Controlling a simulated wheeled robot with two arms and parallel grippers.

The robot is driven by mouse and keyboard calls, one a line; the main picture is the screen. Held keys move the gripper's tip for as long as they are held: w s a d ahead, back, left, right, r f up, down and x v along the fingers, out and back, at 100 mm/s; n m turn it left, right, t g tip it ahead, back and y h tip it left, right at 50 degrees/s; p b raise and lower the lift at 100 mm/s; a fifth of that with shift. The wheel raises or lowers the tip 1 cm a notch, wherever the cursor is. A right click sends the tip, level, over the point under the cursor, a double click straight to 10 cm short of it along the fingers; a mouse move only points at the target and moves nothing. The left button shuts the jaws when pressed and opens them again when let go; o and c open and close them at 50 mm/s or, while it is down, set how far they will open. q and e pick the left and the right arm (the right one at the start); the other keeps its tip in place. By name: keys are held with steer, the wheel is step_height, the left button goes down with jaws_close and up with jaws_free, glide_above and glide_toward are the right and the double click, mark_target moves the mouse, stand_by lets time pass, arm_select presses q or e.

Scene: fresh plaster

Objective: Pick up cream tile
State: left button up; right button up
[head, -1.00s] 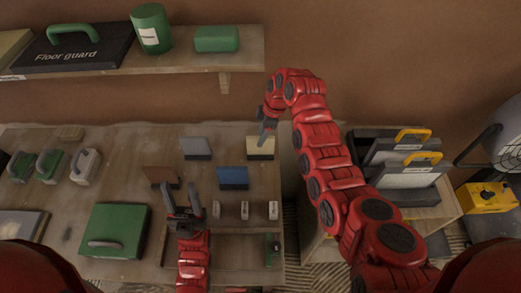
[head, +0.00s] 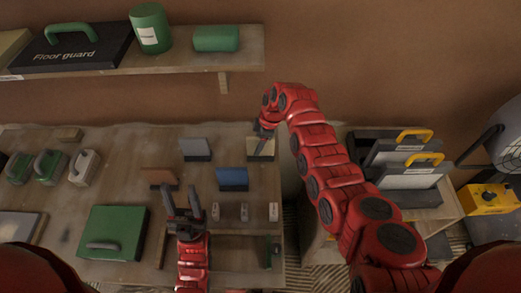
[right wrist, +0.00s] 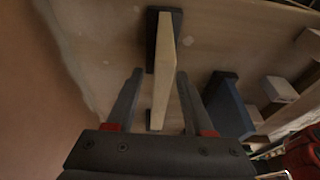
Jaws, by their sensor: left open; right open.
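The cream tile (head: 261,148) stands upright in a dark holder at the right end of the table. In the right wrist view the cream tile (right wrist: 163,75) is seen edge-on from above, between the two fingers. My right gripper (head: 262,140) is open at the tile's top; it also shows in the right wrist view (right wrist: 155,100) with a finger on either side and gaps to the tile. My left gripper (head: 182,205) is open and empty over the front part of the table.
A blue tile (head: 232,178) stands close in front of the cream tile, also seen in the right wrist view (right wrist: 228,105). A grey tile (head: 195,147) and a brown tile (head: 158,176) stand to the left. Small blocks (head: 244,212) sit in front. A shelf (head: 245,55) hangs behind.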

steer(key=shift+f+b, duration=0.25)
steer(key=shift+b, duration=0.15)
stand_by(0.4)
jaws_close()
stand_by(1.3)
